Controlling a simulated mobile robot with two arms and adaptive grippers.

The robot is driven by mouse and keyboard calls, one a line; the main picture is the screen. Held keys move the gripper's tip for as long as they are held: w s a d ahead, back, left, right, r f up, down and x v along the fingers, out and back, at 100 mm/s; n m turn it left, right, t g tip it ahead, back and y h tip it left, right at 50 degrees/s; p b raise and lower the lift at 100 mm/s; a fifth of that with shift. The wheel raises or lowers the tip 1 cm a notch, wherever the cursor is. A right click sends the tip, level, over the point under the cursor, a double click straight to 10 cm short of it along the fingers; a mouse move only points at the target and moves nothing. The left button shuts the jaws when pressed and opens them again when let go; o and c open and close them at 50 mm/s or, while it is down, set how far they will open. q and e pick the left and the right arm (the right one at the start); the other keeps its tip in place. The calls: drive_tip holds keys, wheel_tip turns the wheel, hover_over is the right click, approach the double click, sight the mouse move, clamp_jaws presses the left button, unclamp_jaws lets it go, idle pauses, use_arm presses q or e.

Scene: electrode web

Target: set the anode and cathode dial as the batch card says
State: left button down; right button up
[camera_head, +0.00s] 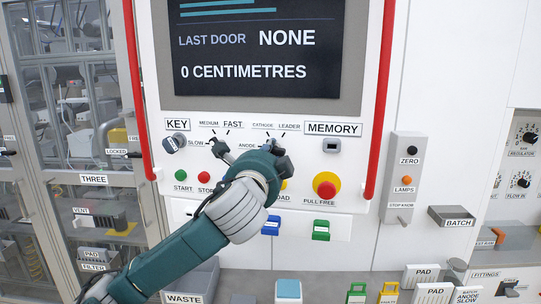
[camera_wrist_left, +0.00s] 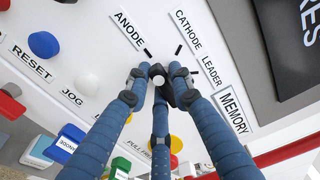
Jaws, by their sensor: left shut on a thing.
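My right gripper is in neither view.
The SLOW, MEDIUM, FAST dial (camera_head: 222,150) is just left of my gripper. The KEY switch (camera_head: 174,142), MEMORY switch (camera_head: 331,145) and red PULL FREE button (camera_head: 326,189) are nearby. Red rails (camera_head: 381,100) flank the panel. A BATCH holder (camera_head: 455,213) is at right.

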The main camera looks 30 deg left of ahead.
use_arm(q)
drive_tip(key=shift+f+n, duration=0.25)
drive_tip(key=shift+n, duration=0.25)
drive_tip(key=c, duration=1.6)
unclamp_jaws()
drive_tip(key=shift+c, duration=0.2)
drive_tip(key=shift+o, duration=0.4)
drive_tip(key=shift+r, duration=0.1)
drive_tip(key=shift+s, duration=0.1)
drive_tip(key=v, duration=0.7)
drive_tip(key=shift+s, duration=0.15)
